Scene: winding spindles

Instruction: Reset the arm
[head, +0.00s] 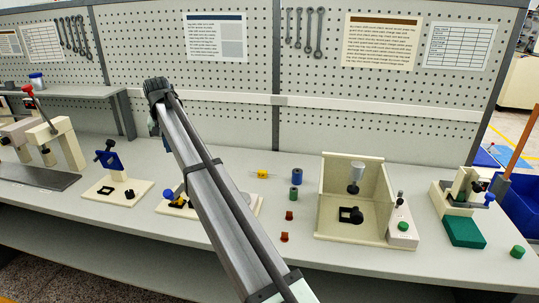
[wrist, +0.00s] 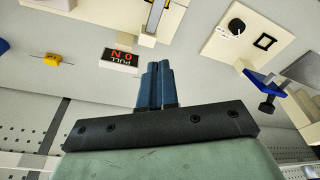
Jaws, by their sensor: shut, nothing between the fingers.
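My gripper (wrist: 162,75) shows in the wrist view, its two blue fingers closed together with nothing between them. It is over the bench, with the fingertips near a cream fixture (wrist: 152,28) at the top of that view and apart from it as far as I can tell. The arm also covers part of the middle cream station (head: 172,208).
A station with a tilted blue plate (head: 109,160) stands left of my arm. A yellow part (head: 262,174), blue spool (head: 297,174), green spool (head: 294,192) and red pieces (head: 285,237) lie to the right. A cream three-sided enclosure (head: 333,185) stands beyond them. A pegboard wall (head: 245,95) closes the back.

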